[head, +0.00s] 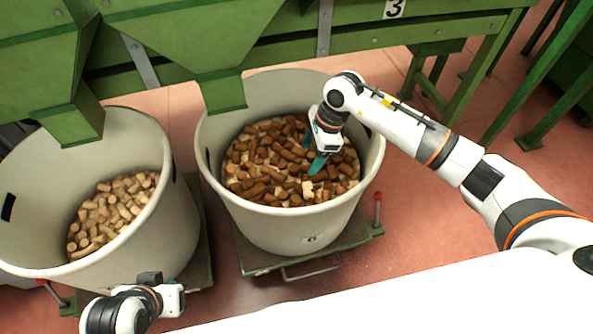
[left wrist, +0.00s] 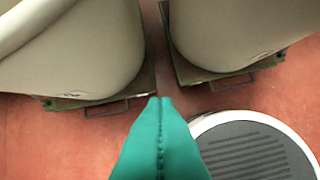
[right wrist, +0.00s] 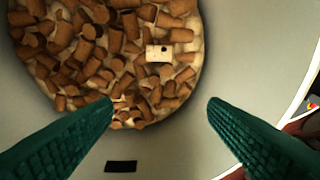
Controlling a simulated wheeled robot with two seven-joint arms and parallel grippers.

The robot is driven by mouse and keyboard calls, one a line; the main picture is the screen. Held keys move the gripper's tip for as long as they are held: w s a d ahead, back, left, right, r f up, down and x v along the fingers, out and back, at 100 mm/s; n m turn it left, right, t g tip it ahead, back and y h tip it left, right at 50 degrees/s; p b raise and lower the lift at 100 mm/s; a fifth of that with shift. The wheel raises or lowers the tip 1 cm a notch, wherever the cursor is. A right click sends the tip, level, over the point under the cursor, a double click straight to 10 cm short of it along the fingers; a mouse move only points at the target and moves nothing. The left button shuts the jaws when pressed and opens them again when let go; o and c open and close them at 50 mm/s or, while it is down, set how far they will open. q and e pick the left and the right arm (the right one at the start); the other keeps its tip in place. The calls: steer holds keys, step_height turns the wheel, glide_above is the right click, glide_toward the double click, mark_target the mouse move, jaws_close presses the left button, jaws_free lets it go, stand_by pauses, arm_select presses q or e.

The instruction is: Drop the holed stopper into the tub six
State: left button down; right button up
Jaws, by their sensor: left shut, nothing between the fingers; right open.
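The pale holed stopper (right wrist: 158,53), with a dark hole showing, lies on top of brown stoppers in the right-hand tub (head: 225,178). A pale piece (head: 307,188) among the brown stoppers in the head view looks like it. My right gripper (head: 314,158) is open and empty, pointing down inside this tub. In the right wrist view, the stopper lies above the gap between its fingertips (right wrist: 160,100), not between the fingers. The tub's front label (head: 312,239) is too small to read surely. My left gripper (left wrist: 160,100) is shut and empty, outside the tubs.
A left-hand tub (head: 150,225) holds lighter stoppers. Both tubs stand on green wheeled platforms (head: 262,262) with red-knobbed levers. Green chutes (head: 228,95) hang over the tubs' back rims. A green frame with sign 3 (head: 395,8) stands behind.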

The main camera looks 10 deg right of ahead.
arm_select(q)
steer(key=shift+s+a+r+g+p, duration=0.2)
steer(key=shift+s+r+g+p, duration=0.15)
steer(key=shift+s+p, duration=0.25)
steer(key=shift+s+a+r+g+p, duration=0.2)
steer(key=shift+s+g+p, duration=0.2)
steer(key=shift+s, duration=0.25)
arm_select(e)
steer(key=v, duration=1.2)
steer(key=shift+a, duration=0.1)
